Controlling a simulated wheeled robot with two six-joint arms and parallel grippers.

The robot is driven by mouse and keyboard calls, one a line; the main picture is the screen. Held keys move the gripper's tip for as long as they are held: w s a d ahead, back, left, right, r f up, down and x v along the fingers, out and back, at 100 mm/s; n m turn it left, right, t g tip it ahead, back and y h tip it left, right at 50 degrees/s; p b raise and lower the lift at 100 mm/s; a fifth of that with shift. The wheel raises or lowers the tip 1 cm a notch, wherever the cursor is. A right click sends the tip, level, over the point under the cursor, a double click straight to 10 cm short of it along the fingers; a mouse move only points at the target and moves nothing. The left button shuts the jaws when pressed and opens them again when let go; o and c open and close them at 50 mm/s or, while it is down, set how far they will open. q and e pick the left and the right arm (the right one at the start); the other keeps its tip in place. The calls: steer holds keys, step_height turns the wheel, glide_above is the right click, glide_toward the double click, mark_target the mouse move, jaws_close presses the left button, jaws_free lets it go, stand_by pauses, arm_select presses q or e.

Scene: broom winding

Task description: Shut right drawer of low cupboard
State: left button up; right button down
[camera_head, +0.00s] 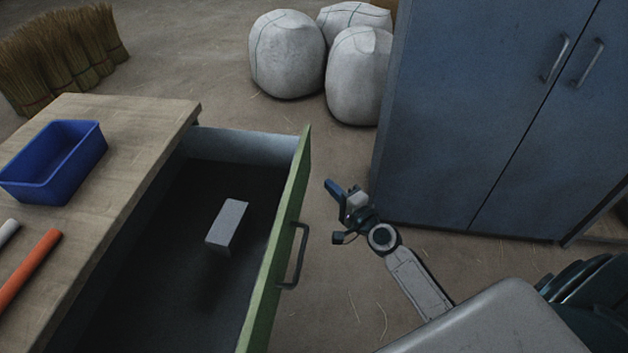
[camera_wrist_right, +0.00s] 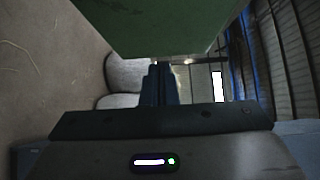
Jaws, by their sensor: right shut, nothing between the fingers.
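The right drawer (camera_head: 254,146) of the low cupboard (camera_head: 118,172) is pulled far out toward the right of the head view. Its green front (camera_head: 287,212) carries a dark bar handle (camera_head: 300,257). A pale grey block (camera_head: 229,222) lies inside the drawer. My right gripper (camera_head: 333,187) is outside the drawer, just right of the green front, with a visible gap between them in the head view. Its fingers (camera_wrist_right: 159,85) are together and empty. In the right wrist view the green front (camera_wrist_right: 155,25) fills the top, beyond the fingertips. My left gripper is out of view.
A blue bin (camera_head: 62,160), an orange cylinder (camera_head: 32,268) and a pale one lie on the cupboard top. White sacks (camera_head: 287,55) stand behind, with a tall blue cupboard (camera_head: 450,110) at right. Brooms (camera_head: 60,55) stand at far left. Floor beside the drawer is clear.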

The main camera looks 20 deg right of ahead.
mark_target(305, 174)
steer(key=w+a+p, duration=0.1)
steer(key=w+a, duration=0.2)
steer(key=w, duration=0.1)
steer(key=shift+a, duration=0.35)
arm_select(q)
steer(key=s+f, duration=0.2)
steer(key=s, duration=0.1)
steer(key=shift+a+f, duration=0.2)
arm_select(e)
steer(key=shift+f, duration=0.1)
